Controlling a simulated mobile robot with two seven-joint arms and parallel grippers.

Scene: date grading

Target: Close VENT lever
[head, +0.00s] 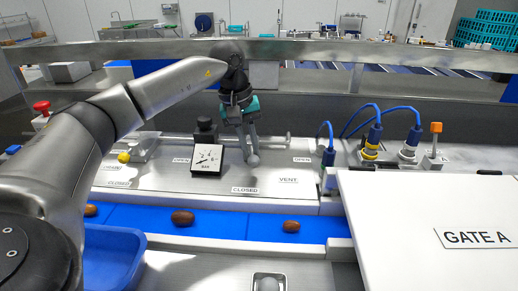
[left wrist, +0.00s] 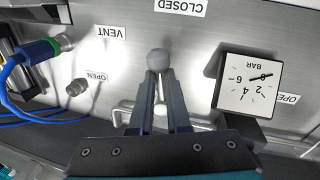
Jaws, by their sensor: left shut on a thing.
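The VENT lever's grey ball knob (head: 253,160) stands over the steel panel, beside the CLOSED label (head: 245,190) and left of the VENT label (head: 288,181). The OPEN label (head: 302,160) lies farther right. My left gripper (head: 248,150) is shut on the lever just behind its knob. In the left wrist view, the knob (left wrist: 158,60) sticks out beyond the tips of my left gripper (left wrist: 160,85), towards the CLOSED label (left wrist: 180,7). The lever's rod is mostly hidden between the fingers. My right gripper is not in view.
A square pressure gauge (head: 207,160) stands close left of the gripper. A yellow-tipped lever (head: 125,157) is farther left. Blue cables and connectors (head: 375,135) rise at the right. A blue belt (head: 250,226) with dates runs in front, beside the white GATE A cover (head: 400,215).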

